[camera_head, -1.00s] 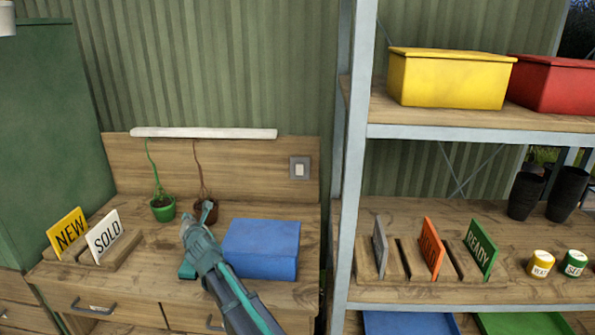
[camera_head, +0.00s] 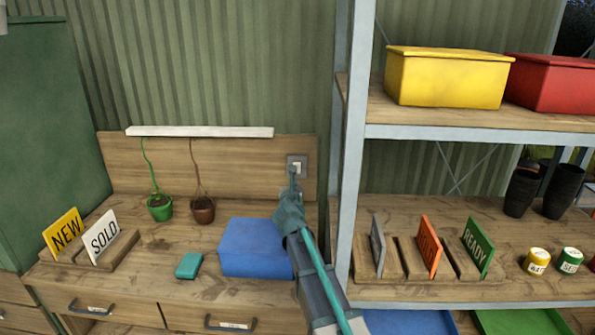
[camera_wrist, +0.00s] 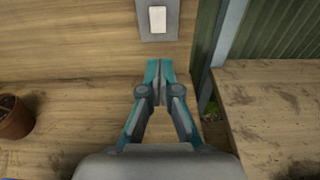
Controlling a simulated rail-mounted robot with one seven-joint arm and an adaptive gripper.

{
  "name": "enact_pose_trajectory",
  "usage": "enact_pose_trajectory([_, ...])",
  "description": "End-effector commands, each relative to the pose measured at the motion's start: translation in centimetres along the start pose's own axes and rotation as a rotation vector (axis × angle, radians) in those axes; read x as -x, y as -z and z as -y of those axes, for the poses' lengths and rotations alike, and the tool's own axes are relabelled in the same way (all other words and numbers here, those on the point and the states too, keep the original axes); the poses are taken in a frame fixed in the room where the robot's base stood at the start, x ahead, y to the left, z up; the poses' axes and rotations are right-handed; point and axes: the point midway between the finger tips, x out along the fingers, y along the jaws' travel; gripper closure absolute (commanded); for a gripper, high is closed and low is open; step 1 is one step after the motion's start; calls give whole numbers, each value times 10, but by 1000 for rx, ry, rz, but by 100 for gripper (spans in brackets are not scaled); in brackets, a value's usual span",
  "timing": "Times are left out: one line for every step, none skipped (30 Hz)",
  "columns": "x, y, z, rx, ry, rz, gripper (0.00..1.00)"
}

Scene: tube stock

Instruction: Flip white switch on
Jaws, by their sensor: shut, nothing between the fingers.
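The white switch (camera_head: 297,167) sits in a grey plate on the wooden back panel above the workbench. In the wrist view the white switch (camera_wrist: 157,19) is at the top centre, just beyond the fingertips. My gripper (camera_head: 292,172) is shut and empty, its tips just below the switch in the head view. In the wrist view my gripper (camera_wrist: 160,68) points toward the panel below the grey plate. I cannot tell whether the tips touch the panel. The lamp bar (camera_head: 200,131) on top of the panel looks white, and I cannot tell whether it is lit.
A blue box (camera_head: 255,247) and a teal block (camera_head: 189,265) lie on the bench. Two potted plants (camera_head: 203,210) stand to the left. A metal shelf post (camera_head: 350,150) rises close to the right of my arm.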

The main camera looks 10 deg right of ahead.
Motion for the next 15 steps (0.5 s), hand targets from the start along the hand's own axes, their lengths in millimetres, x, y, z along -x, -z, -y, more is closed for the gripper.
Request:
enact_pose_trajectory([0, 0, 0, -1, -1, 0, 100])
enact_pose_trajectory([0, 0, 0, -1, -1, 0, 100])
enact_pose_trajectory([0, 0, 0, -1, -1, 0, 100])
enact_pose_trajectory([0, 0, -1, -1, -1, 0, 100])
enact_pose_trajectory([-1, 0, -1, -1, -1, 0, 100])
enact_pose_trajectory([-2, 0, -1, -1, -1, 0, 100])
enact_pose_trajectory([-3, 0, -1, -1, -1, 0, 100])
enact_pose_trajectory([-5, 0, -1, -1, -1, 0, 100])
enact_pose_trajectory([-7, 0, -1, -1, -1, 0, 100])
enact_pose_trajectory([-10, -1, -1, -1, -1, -1, 100])
enact_pose_trajectory([-12, -1, -1, -1, -1, -1, 100])
enact_pose_trajectory([-17, -1, -1, -1, -1, -1, 100])
enact_pose_trajectory([-20, -1, -2, -1, -1, -1, 100])
enact_pose_trajectory([-24, -1, -2, -1, -1, -1, 100])
enact_pose_trajectory([-30, -1, -2, -1, -1, -2, 100])
